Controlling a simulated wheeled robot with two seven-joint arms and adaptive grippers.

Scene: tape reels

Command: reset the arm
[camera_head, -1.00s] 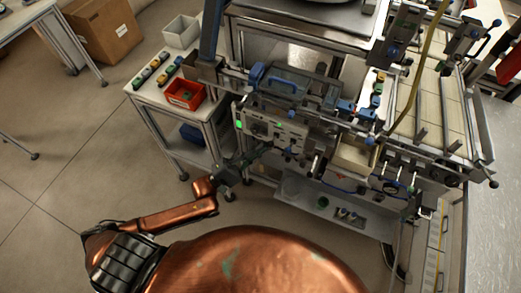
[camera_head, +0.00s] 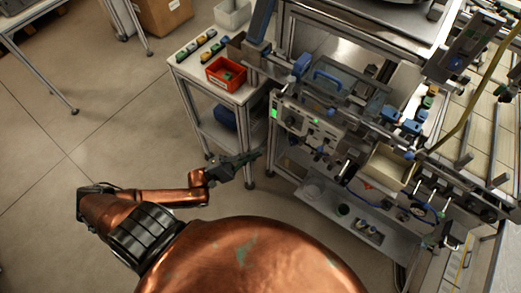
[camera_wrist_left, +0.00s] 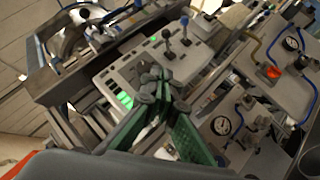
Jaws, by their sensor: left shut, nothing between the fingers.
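My left arm (camera_head: 165,197) is copper-coloured and reaches in low across the left of the head view. My left gripper (camera_head: 252,157) is dark and points right, towards the machine's front, with nothing in it. In the left wrist view its green-sided fingers (camera_wrist_left: 158,92) come together at dark grey tips and are shut. Behind them there is a light panel with levers (camera_wrist_left: 170,52); I cannot tell the exact gap to it. My right gripper is not in view.
The machine (camera_head: 310,125) with its control panel stands right of the gripper. A side table (camera_head: 190,75) holds a red bin (camera_head: 226,73) and several small coloured blocks. A beige bin (camera_head: 388,166) sits on the machine's front.

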